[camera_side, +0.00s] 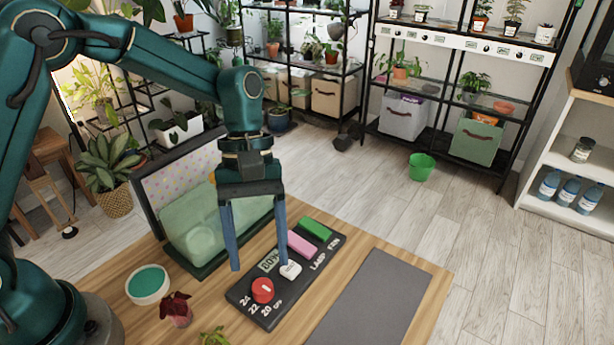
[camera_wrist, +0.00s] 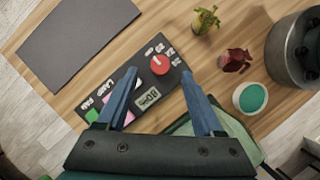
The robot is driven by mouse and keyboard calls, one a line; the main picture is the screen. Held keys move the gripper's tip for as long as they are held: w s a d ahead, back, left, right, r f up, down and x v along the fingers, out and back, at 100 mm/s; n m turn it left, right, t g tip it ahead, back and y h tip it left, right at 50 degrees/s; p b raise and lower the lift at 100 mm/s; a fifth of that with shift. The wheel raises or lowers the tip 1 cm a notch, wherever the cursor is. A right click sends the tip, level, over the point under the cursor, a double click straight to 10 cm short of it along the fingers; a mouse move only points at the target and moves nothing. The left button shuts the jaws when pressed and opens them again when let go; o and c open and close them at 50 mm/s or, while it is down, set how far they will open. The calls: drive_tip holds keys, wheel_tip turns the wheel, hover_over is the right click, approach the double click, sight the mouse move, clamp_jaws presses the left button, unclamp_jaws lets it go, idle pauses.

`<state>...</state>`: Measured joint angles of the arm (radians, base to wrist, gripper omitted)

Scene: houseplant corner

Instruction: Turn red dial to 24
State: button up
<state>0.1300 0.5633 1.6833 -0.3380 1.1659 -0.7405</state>
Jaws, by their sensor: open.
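The red dial (camera_side: 262,291) sits at the near end of a dark control panel (camera_side: 322,263), beside the printed numbers 24, 22 and 20. A small light mark shows on its top, but I cannot tell which number it points to. My gripper (camera_side: 260,266) is open and empty, pointing down above the panel, with its blue fingers apart. In the wrist view the red dial (camera_wrist: 160,64) shows between and just beyond the fingertips (camera_wrist: 158,72). The fingers appear to be above the dial, not touching it.
The panel also has a display (camera_side: 269,261), a pink switch (camera_side: 301,244) and a green switch (camera_side: 315,228). A pale green case (camera_side: 205,218) stands behind. A teal-topped bowl (camera_side: 147,284) and a red plant (camera_side: 176,308) stand left. A grey mat (camera_side: 372,298) lies bare at right.

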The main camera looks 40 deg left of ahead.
sight(262, 286)
drive_tip(key=shift+x, duration=2.3)
clamp_jaws()
